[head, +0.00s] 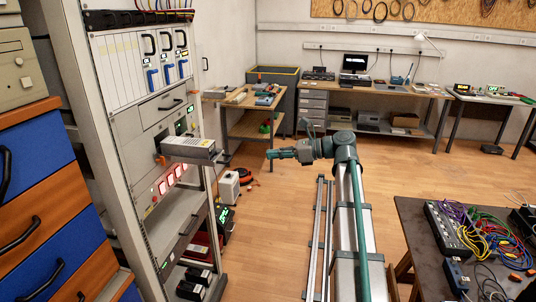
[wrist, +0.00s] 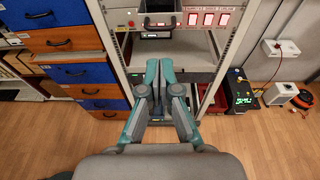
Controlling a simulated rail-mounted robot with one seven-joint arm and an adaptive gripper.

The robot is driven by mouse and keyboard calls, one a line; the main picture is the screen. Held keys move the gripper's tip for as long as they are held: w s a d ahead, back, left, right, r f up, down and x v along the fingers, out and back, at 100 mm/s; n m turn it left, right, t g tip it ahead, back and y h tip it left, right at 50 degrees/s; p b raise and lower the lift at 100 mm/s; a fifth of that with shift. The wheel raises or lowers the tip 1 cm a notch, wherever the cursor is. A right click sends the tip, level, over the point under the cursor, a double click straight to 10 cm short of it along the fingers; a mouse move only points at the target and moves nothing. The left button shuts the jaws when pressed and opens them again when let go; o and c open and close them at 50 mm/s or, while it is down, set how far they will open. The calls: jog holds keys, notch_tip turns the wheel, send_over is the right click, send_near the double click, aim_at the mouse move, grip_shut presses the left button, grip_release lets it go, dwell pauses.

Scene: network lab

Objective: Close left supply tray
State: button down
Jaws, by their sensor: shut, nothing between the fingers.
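A grey metal tray (head: 190,148) sticks out of the tall rack (head: 118,130) in the head view, well clear of the rack's face. I take it as the left supply tray. In the wrist view a grey front with a dark handle (wrist: 160,21) shows at the top edge; I cannot tell for sure if it is the same tray. My gripper (head: 273,153) is to the right of the tray, apart from it, over open floor. In the wrist view my gripper (wrist: 165,64) has its teal fingers together, with nothing between them.
Red-lit panels (wrist: 208,18) sit beside the handled front. A blue and orange drawer cabinet (head: 45,200) stands left of the rack. A side table (head: 245,125) is behind, and a table with cables (head: 412,225) is at right.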

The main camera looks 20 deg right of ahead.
aim_at(231, 158)
jog(key=p+x, duration=0.2)
jog(key=x, duration=0.8)
jog(key=shift+w+a+r+p, duration=0.1)
jog(key=shift+a+p, duration=0.2)
jog(key=shift+p, duration=0.05)
jog(key=shift+x, duration=0.8)
jog(key=shift+w, duration=0.1)
